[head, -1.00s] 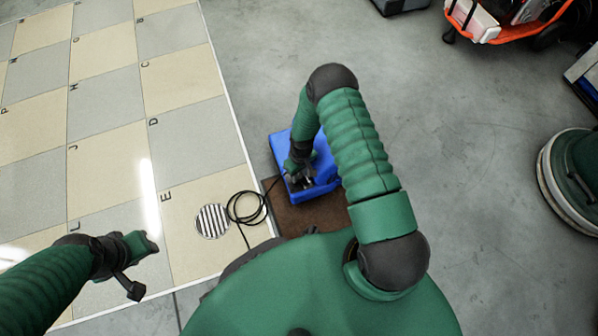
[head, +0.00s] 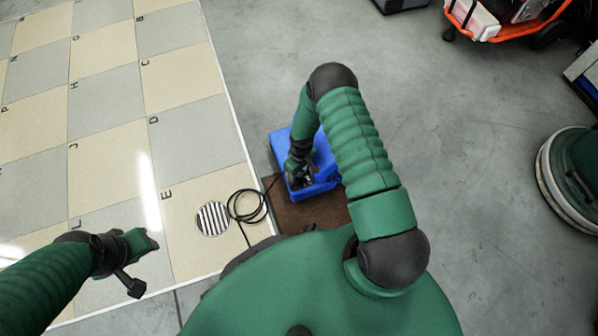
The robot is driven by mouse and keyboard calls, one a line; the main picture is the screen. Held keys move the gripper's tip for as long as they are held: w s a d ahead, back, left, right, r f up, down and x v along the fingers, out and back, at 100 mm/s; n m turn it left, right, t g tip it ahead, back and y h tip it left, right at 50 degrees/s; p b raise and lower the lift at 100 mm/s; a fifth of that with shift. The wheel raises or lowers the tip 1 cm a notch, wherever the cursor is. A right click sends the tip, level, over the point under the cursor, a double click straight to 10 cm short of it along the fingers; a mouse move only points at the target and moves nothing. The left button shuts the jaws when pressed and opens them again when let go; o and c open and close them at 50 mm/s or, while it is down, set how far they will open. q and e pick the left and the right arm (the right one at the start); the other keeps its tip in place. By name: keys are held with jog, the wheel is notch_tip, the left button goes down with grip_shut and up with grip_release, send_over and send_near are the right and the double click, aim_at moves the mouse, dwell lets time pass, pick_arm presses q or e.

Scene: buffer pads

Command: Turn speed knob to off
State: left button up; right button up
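A blue machine (head: 322,160) sits on a brown mat (head: 300,216) in the middle of the head view. My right arm reaches down over it. My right gripper (head: 298,180) is at the machine's near left part. The speed knob cannot be made out; the gripper and arm cover that spot. The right gripper's fingers are too small and dark to tell whether they are open or shut. My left gripper (head: 146,262) is at the lower left, over the tiled floor and away from the machine.
A black cable (head: 247,207) lies coiled left of the mat, beside a round striped floor grate (head: 212,219). Lettered beige and grey tiles (head: 108,100) cover the left. A green round machine (head: 574,180) stands at right, an orange cart (head: 486,30) at upper right. Grey floor between is clear.

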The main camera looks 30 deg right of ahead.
notch_tip(320, 180, up, 17)
jog(key=p, duration=0.8)
jog(key=shift+w+d+p, duration=0.15)
jog(key=shift+d+p, duration=0.2)
jog(key=shift+p, duration=0.05)
